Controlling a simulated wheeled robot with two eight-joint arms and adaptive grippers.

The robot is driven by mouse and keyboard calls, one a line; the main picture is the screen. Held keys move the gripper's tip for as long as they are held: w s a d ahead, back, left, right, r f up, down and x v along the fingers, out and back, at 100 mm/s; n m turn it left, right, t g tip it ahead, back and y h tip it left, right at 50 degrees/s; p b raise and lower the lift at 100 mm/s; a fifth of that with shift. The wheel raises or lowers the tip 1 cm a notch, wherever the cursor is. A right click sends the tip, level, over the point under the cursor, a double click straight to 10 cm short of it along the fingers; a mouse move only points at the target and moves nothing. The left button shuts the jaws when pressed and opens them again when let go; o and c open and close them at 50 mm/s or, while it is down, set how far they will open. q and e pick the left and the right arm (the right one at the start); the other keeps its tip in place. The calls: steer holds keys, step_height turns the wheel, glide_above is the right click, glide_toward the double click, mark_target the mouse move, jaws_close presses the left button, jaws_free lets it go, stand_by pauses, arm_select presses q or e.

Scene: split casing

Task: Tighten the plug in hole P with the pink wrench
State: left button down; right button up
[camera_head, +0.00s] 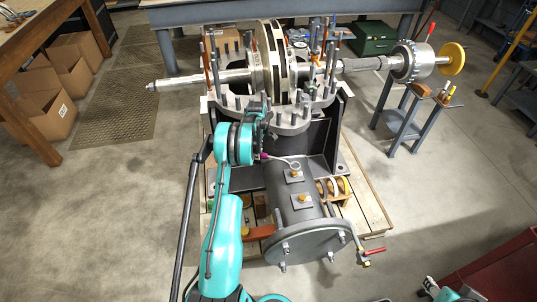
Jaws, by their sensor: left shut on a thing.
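The wrench's pale shaft runs right to a ring end (295,165). The ring appears just beyond a brass plug (294,174) on a square pad; I cannot tell whether they touch. A second brass plug (302,198) sits on a nearer pad. No hole letter is legible, so I cannot tell which is P. Part of my right arm (440,290) shows at the bottom right edge; its gripper is unclear.
A studded flange (290,122) and a rotor with a long shaft (205,78) stand behind the gripper. A red-handled valve (372,251) sticks out at the front right. A stand (400,125) is at the right. Open floor lies left and right of the wooden pallet (370,205).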

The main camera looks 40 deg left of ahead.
arm_select(q)
steer(key=shift+s+d, duration=0.2)
steer(key=shift+s, duration=0.15)
steer(key=s+d+f+n, duration=0.2)
steer(key=s+d+n, duration=0.6)
steer(key=shift+f, duration=0.2)
steer(key=shift+s+f, duration=0.15)
steer(key=shift+f, duration=0.15)
stand_by(1.0)
steer(key=shift+f, duration=0.95)
